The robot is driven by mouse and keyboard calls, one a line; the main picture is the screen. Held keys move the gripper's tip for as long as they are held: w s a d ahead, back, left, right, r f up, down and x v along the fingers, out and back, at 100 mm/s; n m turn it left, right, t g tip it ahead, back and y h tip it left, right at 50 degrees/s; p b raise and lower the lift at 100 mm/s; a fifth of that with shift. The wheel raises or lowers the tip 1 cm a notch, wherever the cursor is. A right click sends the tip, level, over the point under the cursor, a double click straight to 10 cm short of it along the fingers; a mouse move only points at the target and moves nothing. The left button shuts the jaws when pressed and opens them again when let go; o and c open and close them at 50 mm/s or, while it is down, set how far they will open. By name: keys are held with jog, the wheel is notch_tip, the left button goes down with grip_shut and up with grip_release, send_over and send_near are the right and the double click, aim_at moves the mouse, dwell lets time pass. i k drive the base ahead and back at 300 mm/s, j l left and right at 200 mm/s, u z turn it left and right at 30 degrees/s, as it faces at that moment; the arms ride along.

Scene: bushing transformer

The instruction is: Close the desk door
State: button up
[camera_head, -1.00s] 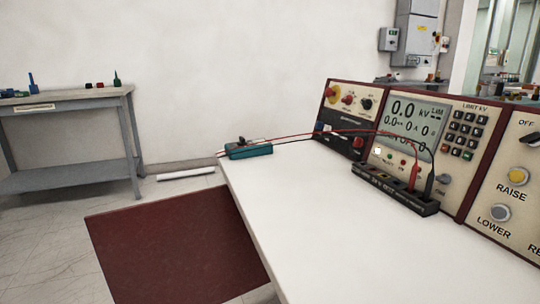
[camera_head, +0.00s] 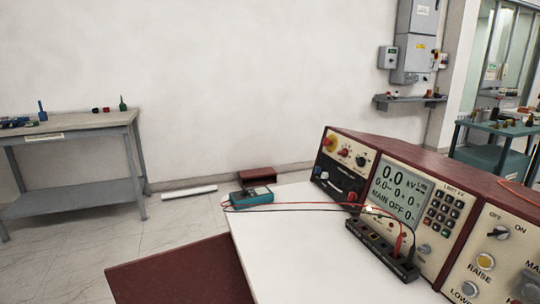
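A flat dark red panel (camera_head: 185,272), which looks like the open desk door, sticks out to the left of the white desk top (camera_head: 290,265) at the bottom of the head view. It stands away from the desk's left side, and its lower part is cut off by the frame. Its hinge and handle cannot be made out. A smaller dark red piece (camera_head: 257,175) shows beyond the desk's far edge; I cannot tell whether it belongs to the desk. My gripper is not in view.
A control console (camera_head: 400,190) stands on the desk's right, with a black terminal strip (camera_head: 380,250) before it. A teal meter (camera_head: 250,196) with leads lies at the far edge. A grey workbench (camera_head: 75,135) stands left. Floor (camera_head: 70,250) left of the panel is clear.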

aim_at(209, 270)
jog(key=i+j, duration=0.25)
jog(key=j, duration=0.2)
jog(key=i+j, duration=0.2)
jog(key=j, duration=0.25)
jog(key=i+j, duration=0.25)
jog(key=j, duration=0.2)
jog(key=i+j, duration=0.2)
jog(key=j, duration=0.25)
jog(key=i+j, duration=0.25)
jog(key=j, duration=0.15)
jog(key=i+j, duration=0.2)
jog(key=j, duration=0.25)
jog(key=i+j, duration=0.25)
jog(key=j, duration=0.2)
jog(key=i+j, duration=0.2)
jog(key=j, duration=0.25)
jog(key=i+j+z, duration=0.25)
jog(key=j+z, duration=0.25)
jog(key=j, duration=0.25)
jog(key=i+j+z, duration=0.25)
jog(key=j, duration=0.15)
jog(key=k+z, duration=0.15)
jog(key=z, duration=0.45)
